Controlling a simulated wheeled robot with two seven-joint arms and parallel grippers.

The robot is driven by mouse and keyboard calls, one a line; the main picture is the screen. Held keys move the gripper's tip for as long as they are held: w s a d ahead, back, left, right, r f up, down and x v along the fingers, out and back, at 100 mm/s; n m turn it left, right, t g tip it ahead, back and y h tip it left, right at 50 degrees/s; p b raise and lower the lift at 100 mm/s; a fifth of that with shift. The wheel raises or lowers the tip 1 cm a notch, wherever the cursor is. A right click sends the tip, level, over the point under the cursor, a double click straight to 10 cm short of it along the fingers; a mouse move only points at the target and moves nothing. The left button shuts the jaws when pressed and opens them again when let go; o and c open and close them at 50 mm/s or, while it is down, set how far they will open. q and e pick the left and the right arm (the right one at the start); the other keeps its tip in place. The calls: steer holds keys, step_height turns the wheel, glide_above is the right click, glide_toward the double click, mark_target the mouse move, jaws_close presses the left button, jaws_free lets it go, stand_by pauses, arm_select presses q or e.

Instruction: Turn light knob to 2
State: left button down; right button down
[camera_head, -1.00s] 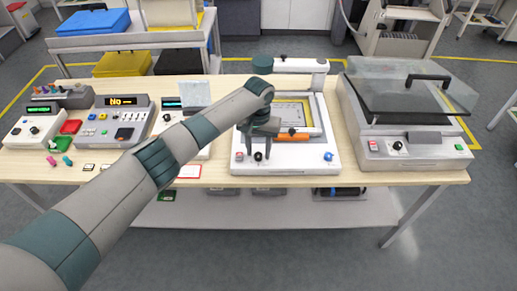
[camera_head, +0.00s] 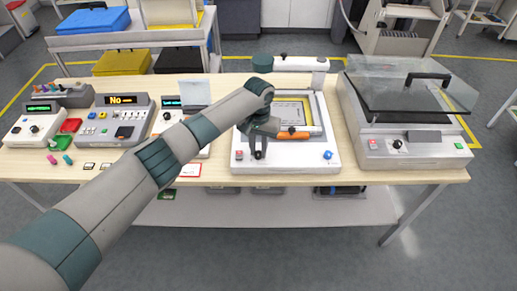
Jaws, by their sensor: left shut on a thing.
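The white machine (camera_head: 300,164) with a framed yellow screen stands in the middle of the table. A small black knob (camera_head: 259,156) sits on its front panel, left of centre. I take it for the light knob; its markings are too small to read. A red button (camera_head: 239,154) is just left of the knob, and a blue knob (camera_head: 328,155) is at the panel's right end. My right gripper is not in view.
A clear-lidded machine (camera_head: 412,145) stands to the right. Several control boxes, including one with a "No" display (camera_head: 120,100), are at the left.

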arm_select(q)
steer(key=shift+m, duration=0.8)
steer(key=m, duration=0.8)
steer(key=shift+s+d+m, duration=0.1)
steer(key=shift+m, duration=0.3)
steer(key=m, duration=0.2)
steer(key=shift+m, duration=0.4)
steer(key=m, duration=0.5)
steer(key=m+b, duration=0.1)
steer(key=m, duration=0.4)
steer(key=shift+s, duration=0.1)
steer(key=shift+r, duration=0.1)
